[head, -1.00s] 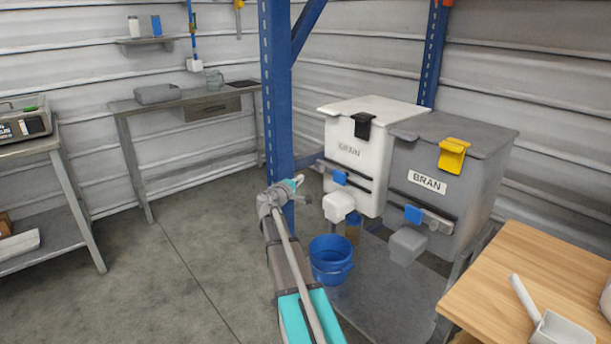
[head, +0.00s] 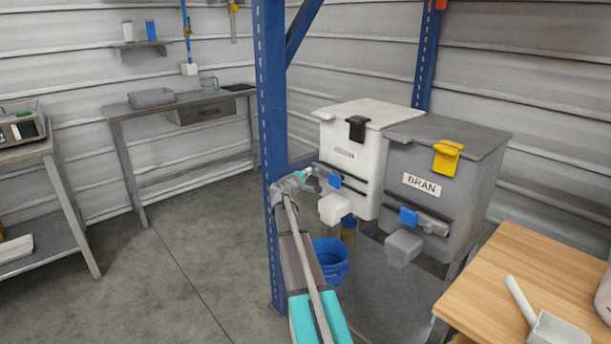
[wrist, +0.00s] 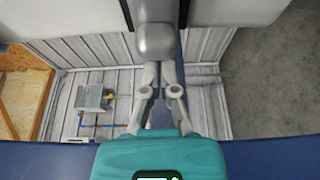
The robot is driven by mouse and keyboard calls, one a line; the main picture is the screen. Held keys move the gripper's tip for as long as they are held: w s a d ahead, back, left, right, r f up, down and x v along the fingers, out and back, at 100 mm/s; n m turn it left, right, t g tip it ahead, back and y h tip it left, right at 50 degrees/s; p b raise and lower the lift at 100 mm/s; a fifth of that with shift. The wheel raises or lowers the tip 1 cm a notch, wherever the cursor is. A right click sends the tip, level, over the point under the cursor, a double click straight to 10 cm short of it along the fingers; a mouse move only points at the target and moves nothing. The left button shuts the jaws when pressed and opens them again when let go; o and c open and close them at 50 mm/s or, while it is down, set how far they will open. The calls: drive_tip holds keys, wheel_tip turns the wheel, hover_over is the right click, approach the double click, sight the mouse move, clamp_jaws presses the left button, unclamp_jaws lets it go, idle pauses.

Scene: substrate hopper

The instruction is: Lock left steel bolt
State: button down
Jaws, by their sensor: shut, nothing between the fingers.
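The left steel bolt sits on the dark rail (head: 357,196) across the front of the white hopper (head: 345,135); it is too small to tell its position in the head view. A blue piece (head: 334,181) is at the rail's left part. My gripper (head: 312,177) is just left of the rail's left end. In the wrist view its fingers (wrist: 160,68) are shut with nothing between them. Their tips are close to a rounded steel-grey end (wrist: 155,42), which may be the bolt; I cannot tell whether they touch.
A blue post (head: 270,130) stands close to the left of my arm. The grey BRAN hopper (head: 440,165) stands to the right, with its own blue piece (head: 408,216). A blue bucket (head: 332,262) is on the floor below. A wooden table (head: 490,300) is at the right front.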

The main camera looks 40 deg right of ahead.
sight(315, 174)
idle(0.3)
drive_tip(key=shift+s+d, duration=0.15)
drive_tip(key=shift+s, duration=1.45)
drive_tip(key=shift+v, duration=0.85)
drive_tip(key=v, duration=0.8)
